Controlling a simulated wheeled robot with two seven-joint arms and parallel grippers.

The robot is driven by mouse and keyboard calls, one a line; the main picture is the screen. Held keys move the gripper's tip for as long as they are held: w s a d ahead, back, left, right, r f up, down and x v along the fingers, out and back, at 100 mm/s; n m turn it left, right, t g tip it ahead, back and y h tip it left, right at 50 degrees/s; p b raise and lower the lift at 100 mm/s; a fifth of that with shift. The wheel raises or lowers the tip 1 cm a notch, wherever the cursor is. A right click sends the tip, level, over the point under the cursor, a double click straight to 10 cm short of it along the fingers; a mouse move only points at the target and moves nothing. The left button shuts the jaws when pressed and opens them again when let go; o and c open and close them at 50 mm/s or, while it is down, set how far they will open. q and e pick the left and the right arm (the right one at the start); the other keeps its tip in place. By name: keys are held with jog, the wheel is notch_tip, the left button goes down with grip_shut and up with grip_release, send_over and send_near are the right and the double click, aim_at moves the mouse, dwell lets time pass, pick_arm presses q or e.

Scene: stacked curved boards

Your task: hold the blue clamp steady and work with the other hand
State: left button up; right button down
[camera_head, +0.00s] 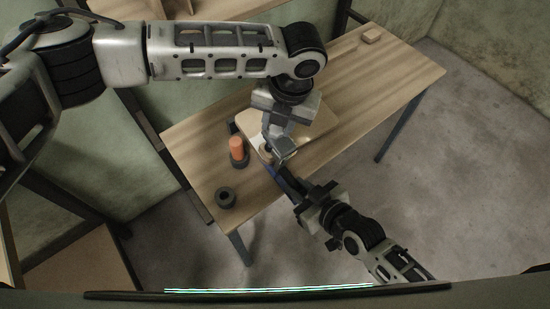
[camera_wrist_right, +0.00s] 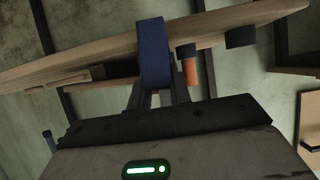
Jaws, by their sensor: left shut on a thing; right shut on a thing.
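The blue clamp (camera_head: 281,175) is at the table's near edge, below my left gripper in the head view. In the right wrist view the blue clamp (camera_wrist_right: 154,55) is a broad band across the wooden edge. My right gripper (camera_head: 295,188) is shut on the clamp from the near side; its dark fingers (camera_wrist_right: 160,98) meet the band's end. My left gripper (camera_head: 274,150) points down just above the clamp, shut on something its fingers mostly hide. The pale curved board (camera_head: 312,122) lies on the table beneath the left gripper; its edge (camera_wrist_right: 85,76) shows in the wrist view.
A small wooden block (camera_head: 371,36) is at the far corner. The right part of the wooden table (camera_head: 385,80) is clear.

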pick_arm(q)
jog(key=shift+m, duration=0.9)
jog(key=shift+m, duration=1)
jog(key=shift+m, duration=0.9)
jog(key=shift+d, duration=0.1)
jog(key=shift+m, duration=0.9)
